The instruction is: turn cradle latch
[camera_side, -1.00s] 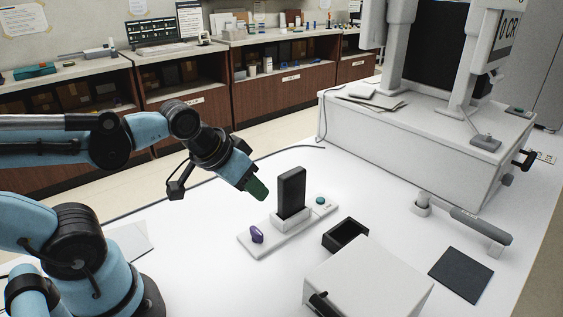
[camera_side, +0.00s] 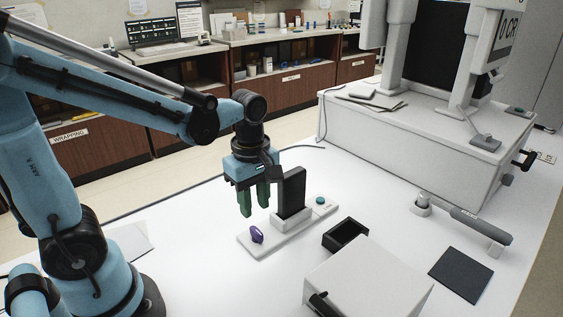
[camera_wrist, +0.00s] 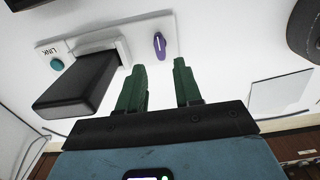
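The cradle (camera_side: 275,239) is a flat white plate with a black upright block (camera_side: 291,192) standing in a white holder on it. A purple latch knob (camera_side: 256,235) sits at the plate's near left end, and a teal button (camera_side: 320,200) at its far right end. My gripper (camera_side: 255,204) points down above and behind the purple latch, apart from it. Its green fingers are open with nothing between them. In the wrist view the purple latch (camera_wrist: 160,43) lies beyond the fingertips (camera_wrist: 158,66), with a pale line along it.
A black open tray (camera_side: 345,236) and a white box (camera_side: 368,281) stand right of the cradle. A dark mat (camera_side: 461,275) and a grey handle bar (camera_side: 466,220) lie farther right. A large white machine (camera_side: 425,138) stands behind. The table left of the cradle is clear.

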